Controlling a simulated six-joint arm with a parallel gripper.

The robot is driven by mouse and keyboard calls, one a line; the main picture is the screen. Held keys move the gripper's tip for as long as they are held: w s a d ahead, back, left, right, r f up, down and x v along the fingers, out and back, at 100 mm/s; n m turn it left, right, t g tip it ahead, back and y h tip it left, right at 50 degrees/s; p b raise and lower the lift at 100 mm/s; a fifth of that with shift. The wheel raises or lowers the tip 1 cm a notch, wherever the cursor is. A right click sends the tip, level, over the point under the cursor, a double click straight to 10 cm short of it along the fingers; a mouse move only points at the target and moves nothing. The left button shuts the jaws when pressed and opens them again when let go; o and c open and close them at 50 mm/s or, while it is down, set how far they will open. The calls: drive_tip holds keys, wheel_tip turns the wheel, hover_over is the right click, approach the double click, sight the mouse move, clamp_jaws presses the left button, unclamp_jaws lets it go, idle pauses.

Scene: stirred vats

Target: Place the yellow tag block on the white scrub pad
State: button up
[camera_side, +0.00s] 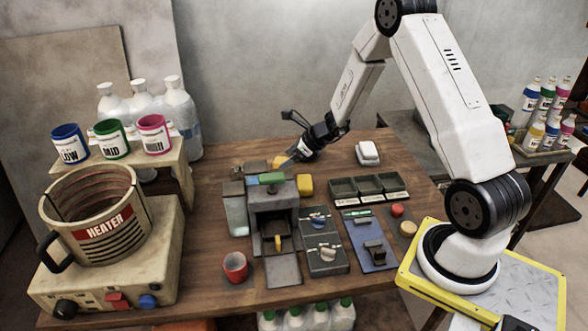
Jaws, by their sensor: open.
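A bright yellow block (305,185), which looks like the yellow tag block, sits on the table just right of the grey machine's green-topped part. A smaller orange-yellow piece (280,162) lies behind it, close to my lower fingertip; whether they touch cannot be told. The white scrub pad (368,153) lies on the table at the back right, with nothing seen on top. My gripper (289,140) is open and tilted to the left, above the back of the table. Nothing is seen held between its fingers.
A grey machine (272,222) stands mid-table. Dark green bins (369,188), a grey tray (325,255) and a blue tray (369,240) lie to its right. A red cup (235,267) stands in front. The heater pot (95,225) fills the left. Table is clear around the pad.

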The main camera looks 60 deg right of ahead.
drive_tip(key=v, duration=0.8)
drive_tip(key=shift+s+r, duration=0.2)
drive_tip(key=shift+r, duration=0.1)
drive_tip(key=shift+d, duration=0.15)
drive_tip(key=shift+o, duration=0.4)
drive_tip(key=x, duration=0.6)
drive_tip(key=shift+a+r, duration=0.15)
drive_tip(key=shift+a, duration=0.05)
drive_tip(key=shift+x, duration=1.35)
drive_tip(key=shift+x, duration=2.6)
